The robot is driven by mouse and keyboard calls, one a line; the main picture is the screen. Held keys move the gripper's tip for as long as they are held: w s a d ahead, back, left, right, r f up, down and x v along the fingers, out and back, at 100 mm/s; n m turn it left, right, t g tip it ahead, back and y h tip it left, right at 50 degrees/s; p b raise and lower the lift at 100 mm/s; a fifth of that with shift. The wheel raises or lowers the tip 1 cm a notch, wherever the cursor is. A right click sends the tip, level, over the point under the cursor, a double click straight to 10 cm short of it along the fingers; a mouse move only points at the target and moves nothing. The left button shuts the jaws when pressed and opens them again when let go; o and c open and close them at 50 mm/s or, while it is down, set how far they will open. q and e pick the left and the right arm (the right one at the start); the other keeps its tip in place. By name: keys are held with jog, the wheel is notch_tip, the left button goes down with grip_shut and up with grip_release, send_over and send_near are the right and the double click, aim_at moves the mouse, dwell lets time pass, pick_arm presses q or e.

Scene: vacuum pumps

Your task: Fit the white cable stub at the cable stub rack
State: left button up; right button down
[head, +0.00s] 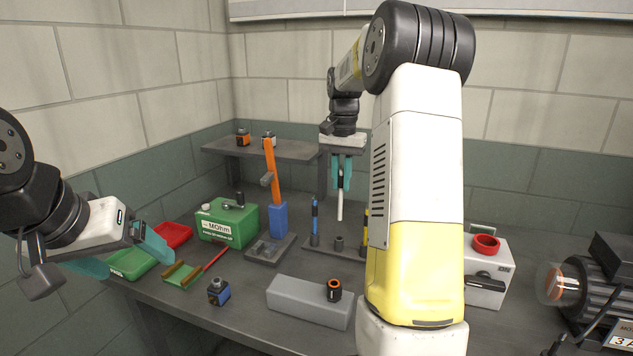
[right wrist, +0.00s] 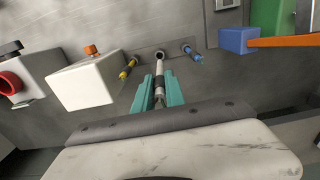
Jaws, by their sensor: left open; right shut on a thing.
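My right gripper (head: 343,172) is shut on the white cable stub (head: 340,205), which hangs upright below the teal fingers. The cable stub rack (head: 325,248) is a dark plate on the bench. It carries a blue stub (head: 315,215) at its left, a yellow stub (head: 365,232) at its right and a dark empty-looking socket (head: 339,243) between them. The white stub hangs above this socket, apparently apart from it. In the right wrist view, the gripper (right wrist: 159,90) points toward the rack's middle, between yellow and blue stubs. My left gripper (head: 122,256) is open and empty at the left.
A white box with a red ring (head: 487,270) and a motor (head: 590,290) stand right. My right arm hides part of the bench.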

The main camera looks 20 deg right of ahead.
jog(key=shift+f, duration=2.3)
